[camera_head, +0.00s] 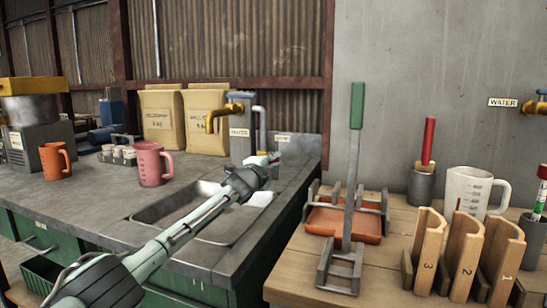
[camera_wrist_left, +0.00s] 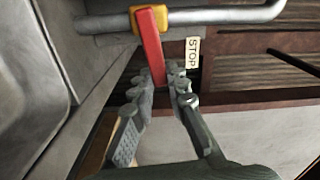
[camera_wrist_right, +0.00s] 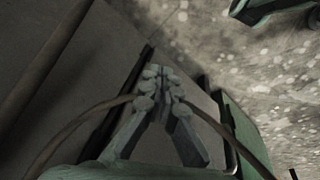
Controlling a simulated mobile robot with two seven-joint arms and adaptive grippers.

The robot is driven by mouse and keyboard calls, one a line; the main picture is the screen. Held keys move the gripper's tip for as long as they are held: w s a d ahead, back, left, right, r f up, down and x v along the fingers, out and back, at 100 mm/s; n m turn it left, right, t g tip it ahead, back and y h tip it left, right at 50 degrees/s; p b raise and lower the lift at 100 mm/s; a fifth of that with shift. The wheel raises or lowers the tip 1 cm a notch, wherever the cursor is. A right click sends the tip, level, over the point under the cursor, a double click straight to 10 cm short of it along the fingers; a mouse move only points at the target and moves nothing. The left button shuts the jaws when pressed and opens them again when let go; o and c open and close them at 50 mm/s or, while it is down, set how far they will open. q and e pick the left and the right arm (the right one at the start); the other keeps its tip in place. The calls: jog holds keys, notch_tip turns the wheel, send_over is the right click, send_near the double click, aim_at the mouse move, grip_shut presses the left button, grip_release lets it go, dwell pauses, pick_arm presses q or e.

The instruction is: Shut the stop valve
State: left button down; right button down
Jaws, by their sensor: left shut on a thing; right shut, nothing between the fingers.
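The stop valve shows in the left wrist view as a yellow body (camera_wrist_left: 136,20) on a grey pipe, with a red lever handle (camera_wrist_left: 151,45) hanging from it. A pale STOP label (camera_wrist_left: 192,53) is beside it. My left gripper (camera_wrist_left: 162,80) is shut on the free end of the red lever. In the head view the left gripper (camera_head: 268,162) is at the back right corner of the sink, below the tap, and mostly hides the valve. My right gripper (camera_wrist_right: 165,76) is shut and empty in its wrist view, out of the head view.
The sink (camera_head: 195,212) lies under my left arm. A yellow tap (camera_head: 218,118) stands above it on a grey post. A pink jug (camera_head: 151,163) is left of the sink. A wooden table (camera_head: 300,262) with a green-handled lever (camera_head: 357,105) is at the right.

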pick_arm(q)
jog(key=shift+f+m, duration=0.25)
jog(key=shift+m, duration=0.25)
jog(key=c, duration=1.5)
grip_release()
jog(key=v, duration=1.2)
